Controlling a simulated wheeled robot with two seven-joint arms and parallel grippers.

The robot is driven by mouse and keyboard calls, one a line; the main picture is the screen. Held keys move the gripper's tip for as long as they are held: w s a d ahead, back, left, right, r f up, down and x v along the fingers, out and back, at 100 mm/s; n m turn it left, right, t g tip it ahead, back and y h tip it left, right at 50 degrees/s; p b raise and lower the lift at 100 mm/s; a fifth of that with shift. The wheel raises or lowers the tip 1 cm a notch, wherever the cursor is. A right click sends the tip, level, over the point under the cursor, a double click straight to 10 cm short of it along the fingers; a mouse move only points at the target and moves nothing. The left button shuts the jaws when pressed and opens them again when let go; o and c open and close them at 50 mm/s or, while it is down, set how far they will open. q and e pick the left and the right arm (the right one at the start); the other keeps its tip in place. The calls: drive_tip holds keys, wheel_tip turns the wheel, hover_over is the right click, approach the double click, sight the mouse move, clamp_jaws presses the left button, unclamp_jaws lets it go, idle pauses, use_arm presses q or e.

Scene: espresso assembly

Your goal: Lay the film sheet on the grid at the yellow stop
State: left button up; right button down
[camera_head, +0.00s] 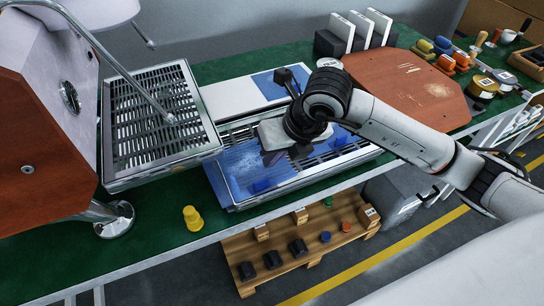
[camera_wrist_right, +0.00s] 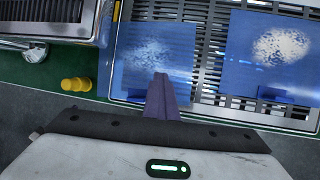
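A blue film sheet (camera_head: 232,172) with a pale speckled patch lies over the left end of the grid tray (camera_head: 372,151); it also shows in the wrist view (camera_wrist_right: 150,50). A second sheet (camera_wrist_right: 270,50) lies on the grid to its right, partly hidden by my arm in the head view. A third sheet (camera_head: 268,88) lies on a white plate behind. My right gripper (camera_head: 271,158) is over the left sheet. Its purple fingers (camera_wrist_right: 162,90) look shut together, with nothing visibly between them. My left gripper is out of view.
The espresso machine's slotted drip tray (camera_head: 160,125) rises at left. A brown board (camera_head: 405,85) lies to the right, with white upright blocks (camera_head: 358,28) behind. Several tools stand far right. A wooden pallet (camera_head: 300,258) is below the bench front.

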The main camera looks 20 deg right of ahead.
drive_tip(key=shift+m, duration=0.3)
drive_tip(key=shift+w+d+r, duration=0.25)
drive_tip(key=shift+w+d, duration=0.65)
drive_tip(key=shift+w, duration=0.05)
drive_tip(key=shift+w+d+r, duration=0.25)
drive_tip(key=shift+w+d, duration=0.6)
drive_tip(key=shift+w, duration=0.05)
drive_tip(key=shift+m+h, duration=0.3)
drive_tip(key=shift+m, duration=0.2)
drive_tip(key=shift+w+d+r+b, duration=0.15)
drive_tip(key=shift+w+d+b, duration=0.2)
drive_tip(key=shift+w+d, duration=0.6)
drive_tip(key=shift+w+d+r+b, duration=0.15)
drive_tip(key=shift+w+d+b, duration=0.15)
drive_tip(key=shift+w+d, duration=0.6)
idle(0.3)
drive_tip(key=shift+s+d+f+b, duration=0.1)
drive_tip(key=shift+s+f+b, duration=0.05)
drive_tip(key=shift+f+b, duration=0.35)
idle(0.6)
drive_tip(key=c, duration=2.5)
unclamp_jaws()
drive_tip(key=o, duration=0.5)
drive_tip(key=shift+c, duration=0.2)
drive_tip(key=shift+o, duration=0.3)
drive_tip(key=shift+o, duration=1.3)
drive_tip(key=a+p+v, duration=0.1)
drive_tip(key=p+v, duration=0.3)
drive_tip(key=v, duration=0.3)
drive_tip(key=shift+d, duration=0.45)
